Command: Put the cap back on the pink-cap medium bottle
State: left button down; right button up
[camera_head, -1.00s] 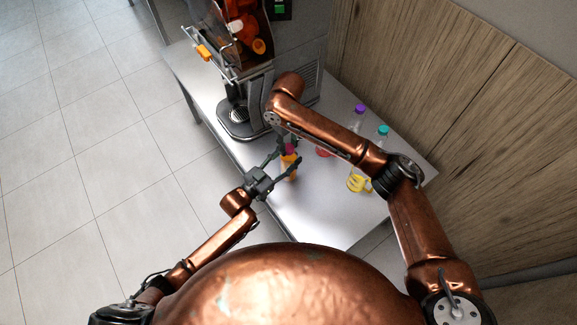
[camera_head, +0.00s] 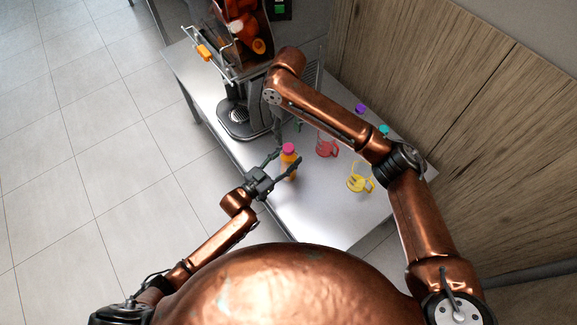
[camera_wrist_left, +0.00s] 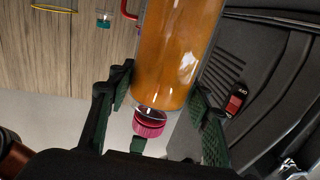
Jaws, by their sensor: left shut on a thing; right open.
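The medium bottle (camera_head: 289,166) of orange juice stands near the table's front edge. Its pink cap (camera_head: 289,148) sits at its top. My left gripper (camera_head: 289,158) is shut on the bottle's body, one finger on each side. In the left wrist view the bottle (camera_wrist_left: 178,55) lies between the fingers, and the cap (camera_wrist_left: 149,122) is at its neck end; whether it is fully seated I cannot tell. My right gripper (camera_head: 288,137) is open and empty just above and beyond the cap, partly hidden behind my right forearm.
A red mug (camera_head: 326,146) and a yellow mug (camera_head: 360,184) stand right of the bottle. Bottles with a purple cap (camera_head: 360,108) and a teal cap (camera_head: 383,130) are farther back, partly hidden by my right arm. The juicer (camera_head: 243,105) stands at the back left.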

jog(key=shift+r, duration=2.25)
pick_arm(q)
jog(key=c, duration=0.9)
grip_release()
jog(key=shift+c, duration=0.2)
jog(key=shift+s, duration=0.1)
jog(key=v, duration=1.2)
jog(key=shift+r, duration=0.1)
